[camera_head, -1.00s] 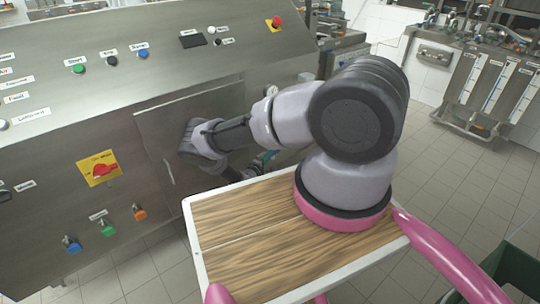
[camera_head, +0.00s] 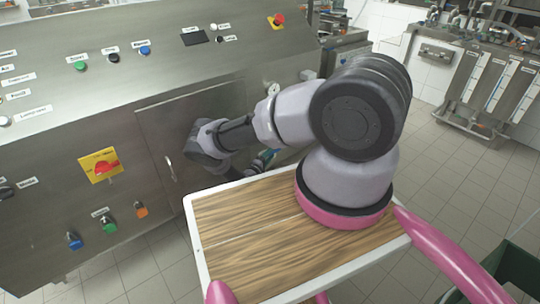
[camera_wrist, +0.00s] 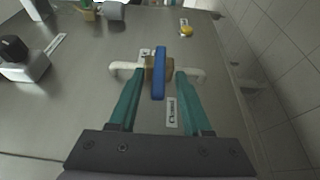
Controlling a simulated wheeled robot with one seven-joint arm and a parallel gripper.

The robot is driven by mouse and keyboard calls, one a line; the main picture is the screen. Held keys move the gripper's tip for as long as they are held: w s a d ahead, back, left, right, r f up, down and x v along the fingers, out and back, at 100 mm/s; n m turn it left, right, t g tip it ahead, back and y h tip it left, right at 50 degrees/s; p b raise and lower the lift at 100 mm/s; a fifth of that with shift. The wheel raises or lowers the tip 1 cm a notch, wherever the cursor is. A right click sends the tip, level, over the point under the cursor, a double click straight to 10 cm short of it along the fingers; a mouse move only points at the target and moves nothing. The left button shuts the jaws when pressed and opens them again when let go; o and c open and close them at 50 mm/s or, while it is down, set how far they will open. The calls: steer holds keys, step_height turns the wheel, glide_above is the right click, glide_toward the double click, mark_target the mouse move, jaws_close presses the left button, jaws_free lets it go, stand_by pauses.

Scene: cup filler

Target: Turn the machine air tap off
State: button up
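The air tap shows in the wrist view: a blue lever handle (camera_wrist: 159,73) on a brass body (camera_wrist: 150,68), with white pipe on both sides. A label that seems to read "Closed" (camera_wrist: 172,112) is on the steel panel just below the handle. My gripper (camera_wrist: 157,84) is open, its two teal fingers on either side of the blue handle, with gaps visible on both sides. I cannot tell how deep the fingertips reach. In the head view my arm hides the tap, and only a bit of my teal gripper (camera_head: 266,156) shows beside the machine (camera_head: 60,135).
A yellow button (camera_wrist: 187,30) and a black knob (camera_wrist: 13,48) are on the same panel in the wrist view. In the head view, the machine's front has a red switch on a yellow plate (camera_head: 101,165) and a pressure gauge (camera_head: 273,88).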

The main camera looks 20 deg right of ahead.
steer(key=v, duration=1)
steer(key=shift+s+a, duration=0.25)
steer(key=shift+a, duration=0.05)
